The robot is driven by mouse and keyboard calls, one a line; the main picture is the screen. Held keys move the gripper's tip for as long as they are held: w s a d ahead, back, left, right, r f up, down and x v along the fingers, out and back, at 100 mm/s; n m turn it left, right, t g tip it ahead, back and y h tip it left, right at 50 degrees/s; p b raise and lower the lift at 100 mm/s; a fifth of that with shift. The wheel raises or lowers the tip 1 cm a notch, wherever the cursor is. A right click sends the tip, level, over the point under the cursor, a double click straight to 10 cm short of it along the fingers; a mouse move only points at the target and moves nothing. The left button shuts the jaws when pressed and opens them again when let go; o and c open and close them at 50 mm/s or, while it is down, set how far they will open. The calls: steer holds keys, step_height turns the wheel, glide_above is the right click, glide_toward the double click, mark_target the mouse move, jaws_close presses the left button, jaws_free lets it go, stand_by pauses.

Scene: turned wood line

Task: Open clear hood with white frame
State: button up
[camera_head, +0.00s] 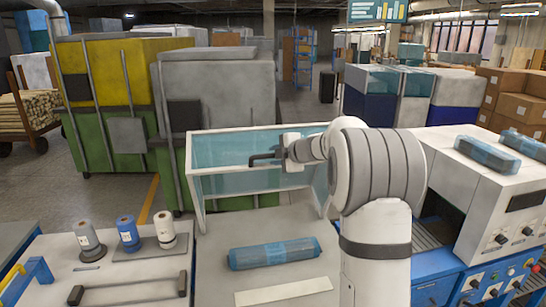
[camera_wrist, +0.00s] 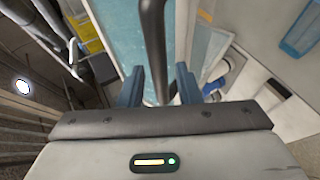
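The clear hood with its white frame (camera_head: 225,185) stands at the back of a grey bench, its panels tinted pale teal. A dark bar handle (camera_head: 265,158) is on it, and the handle also shows in the wrist view (camera_wrist: 153,45). My gripper (camera_head: 285,150) is at the handle. In the wrist view my gripper's two blue-grey fingers (camera_wrist: 158,88) stand apart on either side of the handle, with a gap on the right side. Whether the left finger touches the handle is unclear.
A blue-wrapped bundle (camera_head: 273,252) lies on the bench in front of the hood. Several spools (camera_head: 128,233) stand on the left bench. A white machine (camera_head: 465,190) with blue packs on top stands right. Large green and yellow bins (camera_head: 110,95) stand behind.

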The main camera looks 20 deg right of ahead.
steer(key=shift+o, duration=0.7)
steer(key=b+v, duration=0.1)
steer(key=v, duration=0.6)
steer(key=shift+s+d, duration=0.15)
steer(key=shift+s, duration=0.15)
steer(key=shift+r+b, duration=0.2)
steer(key=shift+b, duration=0.1)
